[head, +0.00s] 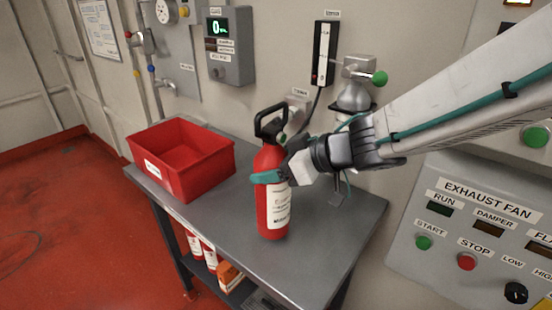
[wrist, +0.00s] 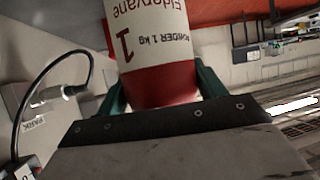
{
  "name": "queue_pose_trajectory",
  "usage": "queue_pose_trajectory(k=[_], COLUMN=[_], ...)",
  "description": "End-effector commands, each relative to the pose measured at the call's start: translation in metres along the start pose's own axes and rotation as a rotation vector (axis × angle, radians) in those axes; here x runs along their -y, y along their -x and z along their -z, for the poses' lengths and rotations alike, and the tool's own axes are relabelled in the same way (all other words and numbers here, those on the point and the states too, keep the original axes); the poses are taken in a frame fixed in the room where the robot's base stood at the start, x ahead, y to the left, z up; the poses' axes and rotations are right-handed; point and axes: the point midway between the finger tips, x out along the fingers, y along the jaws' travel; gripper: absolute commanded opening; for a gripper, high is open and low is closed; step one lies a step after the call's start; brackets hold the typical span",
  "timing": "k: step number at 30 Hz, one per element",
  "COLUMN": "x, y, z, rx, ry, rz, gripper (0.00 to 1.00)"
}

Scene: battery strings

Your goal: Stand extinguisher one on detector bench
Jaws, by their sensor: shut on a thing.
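Extinguisher one (head: 268,158) is a red cylinder with a black handle on top and a white label. The wrist view shows its label (wrist: 150,45) with a large "1" and "POWDER 1 kg". My gripper (head: 268,177) is shut on its body, with teal fingers on either side; the fingers also show in the wrist view (wrist: 160,85). The extinguisher is nearly upright over the grey detector bench (head: 330,215), near its front edge. I cannot tell whether its base touches the top.
A red open bin (head: 180,187) stands on the bench's left end. A metal device with a green knob (head: 358,90) is on the wall behind. Red and white cylinders (head: 201,248) and an orange box (head: 230,275) are on the lower shelf. The exhaust fan panel (head: 480,235) is at right.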

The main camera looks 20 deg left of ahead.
Motion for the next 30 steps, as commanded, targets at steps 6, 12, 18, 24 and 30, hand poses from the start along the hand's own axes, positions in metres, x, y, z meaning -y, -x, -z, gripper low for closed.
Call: queue_pose_trajectory(k=[6,12,18,24,30], x=[-0.001,-0.001,0.0,0.0,0.0], y=[-0.006,-0.006,-0.008,-0.008,-0.007], z=[-0.009,-0.009,-0.015,-0.014,-0.012], rx=[-0.007,-0.007,-0.002,-0.002,-0.002], ry=[0.003,0.004,0.002,0.002,0.002], rz=[-0.001,-0.001,0.0,0.0,0.0], gripper=[0.0,0.0,0.72,0.91,0.91])
